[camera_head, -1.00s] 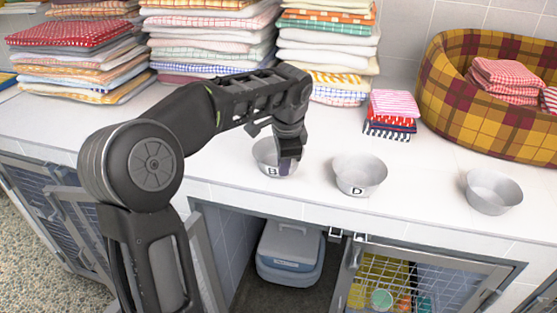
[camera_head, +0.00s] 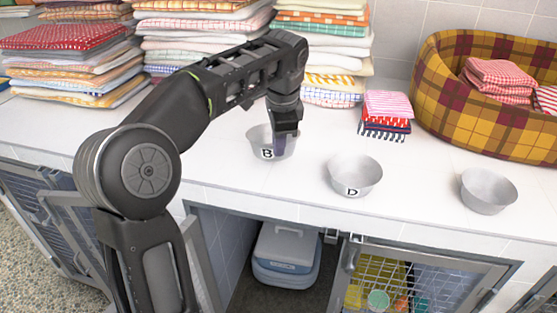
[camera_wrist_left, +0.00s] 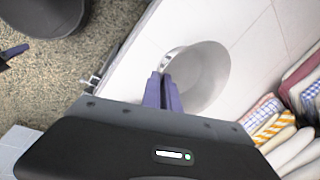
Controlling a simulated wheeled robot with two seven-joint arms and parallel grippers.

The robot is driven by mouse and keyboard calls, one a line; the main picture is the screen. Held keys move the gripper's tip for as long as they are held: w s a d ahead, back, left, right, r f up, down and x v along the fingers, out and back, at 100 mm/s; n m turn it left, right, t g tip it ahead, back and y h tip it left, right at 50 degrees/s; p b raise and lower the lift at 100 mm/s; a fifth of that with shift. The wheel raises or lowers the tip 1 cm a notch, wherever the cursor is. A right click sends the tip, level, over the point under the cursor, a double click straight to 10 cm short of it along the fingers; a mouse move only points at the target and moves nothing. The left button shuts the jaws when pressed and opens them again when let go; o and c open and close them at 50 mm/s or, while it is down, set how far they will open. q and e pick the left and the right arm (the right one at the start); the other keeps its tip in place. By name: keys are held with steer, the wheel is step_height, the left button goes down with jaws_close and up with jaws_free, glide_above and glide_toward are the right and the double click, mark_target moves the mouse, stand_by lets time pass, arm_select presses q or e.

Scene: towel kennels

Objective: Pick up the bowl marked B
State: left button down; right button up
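The grey metal bowl marked B (camera_head: 257,143) is level in the head view, a little above the white counter. My left gripper (camera_head: 280,146) comes down from above onto its near right rim. In the left wrist view the purple fingers (camera_wrist_left: 163,93) are close together at the rim of the bowl (camera_wrist_left: 207,75), shut on its wall. The bowl looks empty. My right gripper is not in view.
A bowl marked D (camera_head: 354,174) and another bowl (camera_head: 489,191) stand to the right on the counter (camera_head: 420,190). Folded towel stacks (camera_head: 200,45) and a plaid basket (camera_head: 455,110) stand behind.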

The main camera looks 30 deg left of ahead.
arm_select(q)
steer(key=v, duration=0.1)
steer(key=p+v, duration=0.2)
steer(key=shift+w+a+r, duration=0.25)
steer(key=shift+r, duration=0.05)
steer(key=shift+f, duration=0.1)
